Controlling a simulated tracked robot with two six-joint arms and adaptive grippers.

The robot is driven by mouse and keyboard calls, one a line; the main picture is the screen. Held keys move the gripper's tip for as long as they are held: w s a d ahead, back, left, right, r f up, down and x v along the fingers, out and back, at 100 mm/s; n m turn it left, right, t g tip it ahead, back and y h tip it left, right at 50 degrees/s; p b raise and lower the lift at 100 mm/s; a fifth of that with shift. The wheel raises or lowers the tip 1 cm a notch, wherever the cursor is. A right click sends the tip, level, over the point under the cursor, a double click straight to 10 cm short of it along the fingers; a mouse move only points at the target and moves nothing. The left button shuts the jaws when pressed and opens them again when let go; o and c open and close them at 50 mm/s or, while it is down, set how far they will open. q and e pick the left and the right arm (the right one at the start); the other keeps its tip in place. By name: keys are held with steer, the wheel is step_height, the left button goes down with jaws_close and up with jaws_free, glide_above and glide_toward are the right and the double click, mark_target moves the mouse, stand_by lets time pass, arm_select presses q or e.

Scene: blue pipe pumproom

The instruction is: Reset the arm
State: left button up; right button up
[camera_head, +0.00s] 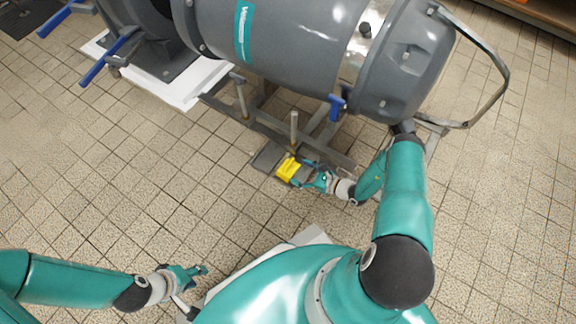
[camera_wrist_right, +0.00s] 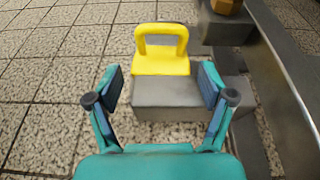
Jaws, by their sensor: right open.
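My right gripper (camera_head: 309,173) is open and empty, low beside the pump frame, with its fingers facing a yellow piece with a loop handle (camera_head: 288,168). In the right wrist view the yellow piece (camera_wrist_right: 162,62) stands upright on a grey block (camera_wrist_right: 165,93), ahead of and between the spread fingers (camera_wrist_right: 160,84), with no finger seen touching it. My left gripper (camera_head: 196,271) is over the tiled floor at the lower left, apart from everything; its finger gap is too small to judge.
A large grey pump (camera_head: 290,45) on a metal frame (camera_head: 325,150) fills the upper middle, with blue levers (camera_head: 105,62) at the left and a curved metal bar (camera_head: 495,65) at the right. In the right wrist view a metal beam (camera_wrist_right: 285,75) runs close to the right finger. Tiled floor is free at the left and right.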

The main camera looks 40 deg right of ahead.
steer(key=v, duration=0.5)
steer(key=w+a+r+n, duration=0.1)
steer(key=w+r, duration=0.1)
steer(key=w+a+r+y, duration=0.1)
steer(key=w+a+r, duration=0.1)
steer(key=w+a+r+n+y, duration=0.1)
steer(key=w, duration=0.1)
steer(key=shift+w+a+r+n+p, duration=0.2)
steer(key=shift+w+r+n+p, duration=0.1)
steer(key=shift+w+r+p, duration=0.1)
steer(key=a+r+n+g+y, duration=0.3)
steer(key=a+r+n, duration=0.15)
steer(key=a, duration=0.35)
steer(key=a+r+n+g+y, duration=0.3)
steer(key=a+r, duration=0.2)
steer(key=a, duration=0.2)
steer(key=s+a+r+n+g+h+p, duration=0.1)
steer(key=s+a+r+n+g, duration=0.1)
steer(key=s+a+n+g, duration=0.7)
steer(key=s+d+n+g+h, duration=0.2)
steer(key=s+n+h, duration=0.25)
steer(key=s, duration=0.55)
steer(key=w+d+n+t+h+p, duration=0.2)
steer(key=d+n+t+h, duration=0.2)
steer(key=n, duration=0.1)
step_height(320, 180, up, 37)
steer(key=p, duration=3.6)
